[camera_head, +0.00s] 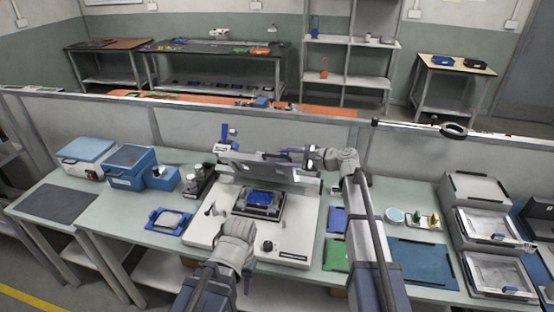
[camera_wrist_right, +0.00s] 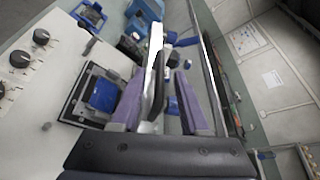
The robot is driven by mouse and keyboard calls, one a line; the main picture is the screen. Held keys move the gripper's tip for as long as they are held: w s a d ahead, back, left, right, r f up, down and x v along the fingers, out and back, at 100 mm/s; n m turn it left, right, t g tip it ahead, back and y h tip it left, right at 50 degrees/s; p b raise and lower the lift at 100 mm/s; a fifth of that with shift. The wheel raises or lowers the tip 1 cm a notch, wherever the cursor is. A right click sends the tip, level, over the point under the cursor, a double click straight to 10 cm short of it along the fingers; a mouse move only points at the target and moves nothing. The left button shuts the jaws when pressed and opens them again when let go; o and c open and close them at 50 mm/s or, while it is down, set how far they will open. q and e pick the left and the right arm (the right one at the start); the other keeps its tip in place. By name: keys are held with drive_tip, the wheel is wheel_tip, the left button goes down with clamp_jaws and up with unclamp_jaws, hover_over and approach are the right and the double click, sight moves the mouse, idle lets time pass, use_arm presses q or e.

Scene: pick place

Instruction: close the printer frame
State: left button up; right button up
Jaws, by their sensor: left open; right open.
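The printer (camera_head: 290,236) is a white flat unit on the bench with knobs on its front. Its grey frame (camera_head: 262,172) stands raised and tilted at the back, above a dark platform with a blue piece (camera_head: 261,197). My right gripper (camera_head: 289,153) is open at the frame's upper right edge. In the right wrist view, the frame's edge (camera_wrist_right: 156,72) passes between the spread purple fingers (camera_wrist_right: 157,104); contact cannot be told. My left gripper (camera_head: 239,226) is low over the printer's front left, apart from the frame; its fingertips are hard to make out.
Blue boxes (camera_head: 130,167) and a blue tray with a grey pad (camera_head: 170,220) are at the left. A green board (camera_head: 336,254), a small tray with bottles (camera_head: 424,220) and stacked grey trays (camera_head: 490,225) are at the right. A low partition runs behind the bench.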

sight(280, 157)
drive_tip(key=shift+b+x, duration=0.3)
drive_tip(key=shift+x, duration=1.3)
clamp_jaws()
